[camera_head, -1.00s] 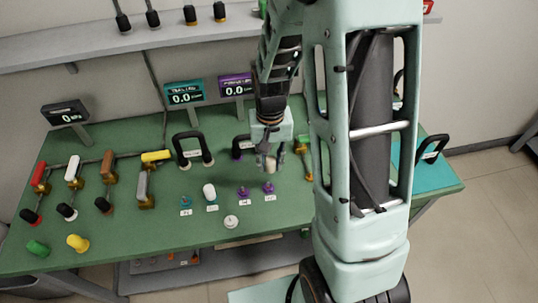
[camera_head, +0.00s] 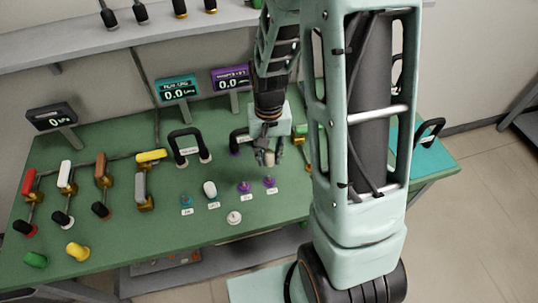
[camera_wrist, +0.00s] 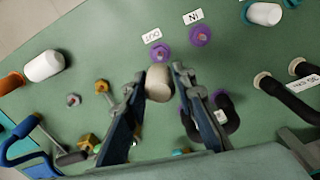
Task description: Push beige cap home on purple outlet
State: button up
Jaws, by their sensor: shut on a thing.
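My gripper (camera_head: 268,156) is shut on the beige cap (camera_head: 269,159) and holds it just behind the purple outlets. In the wrist view the cap (camera_wrist: 158,84) sits between the fingertips of my gripper (camera_wrist: 160,80), and its tip is close to the nearer purple outlet (camera_wrist: 163,54). That outlet is the right one of the pair in the head view (camera_head: 269,181). A second purple outlet (camera_wrist: 201,37) with a white label stands beside it; it also shows in the head view (camera_head: 244,187). Both outlets look uncapped. The cap appears apart from them.
On the green table (camera_head: 120,225), a white cap (camera_head: 209,189) stands on an outlet beside a teal outlet (camera_head: 186,201). A round white knob (camera_head: 234,217) lies in front. Black handles (camera_head: 189,146) rise behind. Levers with coloured grips crowd the left.

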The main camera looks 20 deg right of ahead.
jog(key=shift+f+b, duration=2.3)
jog(key=shift+f, duration=0.6)
jog(key=shift+f+b, duration=1.7)
jog(key=shift+f, duration=0.1)
jog(key=shift+c, duration=0.2)
jog(key=o, duration=1.1)
jog(key=shift+o, duration=0.2)
jog(key=shift+r, duration=0.1)
notch_tip(320, 180, up, 12)
